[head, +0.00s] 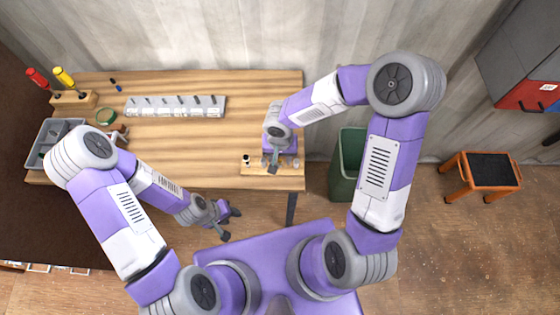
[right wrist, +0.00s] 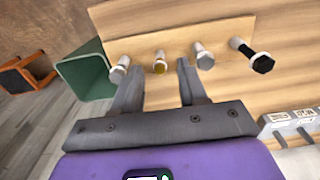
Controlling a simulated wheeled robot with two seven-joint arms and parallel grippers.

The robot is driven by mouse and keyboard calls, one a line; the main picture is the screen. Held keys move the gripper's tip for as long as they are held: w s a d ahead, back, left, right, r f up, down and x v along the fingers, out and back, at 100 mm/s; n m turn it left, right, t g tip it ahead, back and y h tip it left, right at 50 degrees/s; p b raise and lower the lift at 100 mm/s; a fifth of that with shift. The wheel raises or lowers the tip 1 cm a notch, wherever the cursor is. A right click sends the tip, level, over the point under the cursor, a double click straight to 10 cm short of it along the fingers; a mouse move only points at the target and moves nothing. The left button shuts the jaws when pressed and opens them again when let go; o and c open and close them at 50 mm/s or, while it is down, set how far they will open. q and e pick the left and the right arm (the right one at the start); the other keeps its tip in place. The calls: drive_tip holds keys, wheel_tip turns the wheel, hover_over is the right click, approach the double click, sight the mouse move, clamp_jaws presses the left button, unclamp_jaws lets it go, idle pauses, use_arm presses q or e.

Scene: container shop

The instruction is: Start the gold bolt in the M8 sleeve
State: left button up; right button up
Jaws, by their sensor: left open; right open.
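The gold bolt (right wrist: 159,63) stands in a wooden strip (right wrist: 142,43) among other bolts. My right gripper (right wrist: 160,82) is open, its two fingers on either side of the gold bolt's line, apart from it as far as I can see. In the head view my right gripper (head: 274,166) hangs over this strip (head: 252,169) at the table's front right and hides part of it. A grey rail with labelled stations (head: 175,106) lies further back; I cannot read which is the M8 sleeve. My left gripper (head: 230,222) is open and empty, off the table's front edge.
Silver bolts (right wrist: 120,68) and (right wrist: 204,58) flank the gold one; a black bolt (right wrist: 257,60) stands further right. A green bin (head: 347,165) stands right of the table. Screwdrivers (head: 64,76), a green tape roll (head: 106,117) and a grey tray (head: 50,137) are at the left.

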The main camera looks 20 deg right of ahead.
sight(280, 161)
drive_tip(key=shift+r, duration=0.1)
wheel_tip(280, 161, up, 7)
drive_tip(key=shift+r+p, duration=0.2)
drive_tip(key=shift+p, duration=0.35)
